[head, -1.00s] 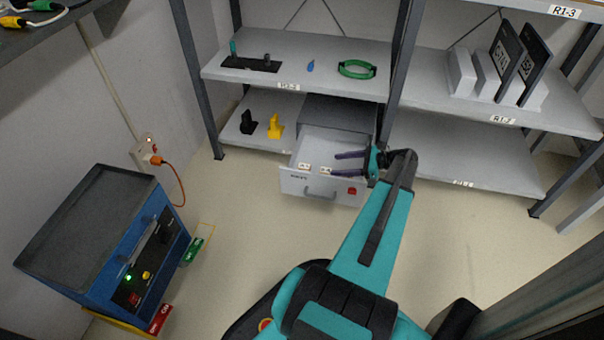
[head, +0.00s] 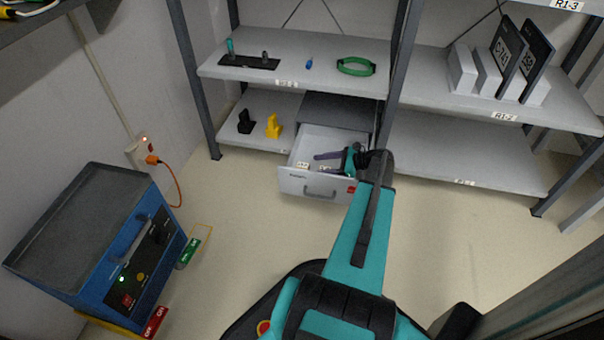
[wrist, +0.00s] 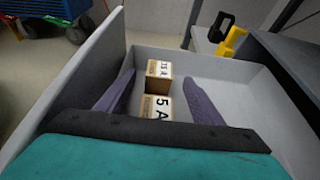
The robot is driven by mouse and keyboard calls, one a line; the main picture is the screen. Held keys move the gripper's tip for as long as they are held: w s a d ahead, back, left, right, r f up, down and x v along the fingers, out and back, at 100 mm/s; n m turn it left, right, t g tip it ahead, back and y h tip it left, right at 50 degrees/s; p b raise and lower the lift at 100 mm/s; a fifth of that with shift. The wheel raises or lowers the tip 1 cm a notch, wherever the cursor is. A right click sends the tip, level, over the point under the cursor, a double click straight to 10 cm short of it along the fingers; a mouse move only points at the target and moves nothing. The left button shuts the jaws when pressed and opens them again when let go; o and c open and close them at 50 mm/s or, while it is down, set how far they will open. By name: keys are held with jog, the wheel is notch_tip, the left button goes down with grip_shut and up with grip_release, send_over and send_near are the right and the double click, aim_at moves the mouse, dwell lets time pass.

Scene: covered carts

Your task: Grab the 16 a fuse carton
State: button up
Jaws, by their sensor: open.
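Two small fuse cartons with tan sides and white, black-lettered labels sit in the open drawer (head: 300,181). In the wrist view the farther carton (wrist: 158,78) has a small label that I cannot read surely. The nearer carton (wrist: 157,107) shows "5 A"; its lower part is hidden behind my gripper's dark edge. My gripper (wrist: 158,78) is open and reaches into the drawer. One purple finger is left of the cartons and the other is right, with gaps on both sides. In the head view my gripper (head: 321,163) partly covers the cartons.
Drawer walls stand close around my fingers. The lower shelf holds the drawer cabinet (head: 338,113), a black item (head: 246,122) and a yellow item (head: 273,126). The upper shelf (head: 225,67) is above.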

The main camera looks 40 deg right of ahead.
aim_at(306, 167)
jog(key=shift+w+f, duration=0.1)
dwell(0.3)
jog(key=shift+b+x, duration=1.15)
jog(key=shift+x, duration=0.35)
jog(key=shift+b+x, duration=0.5)
jog(key=shift+x, duration=0.6)
jog(key=c, duration=1.2)
jog(key=shift+r+p, duration=2.4)
jog(key=shift+r, duration=2.6)
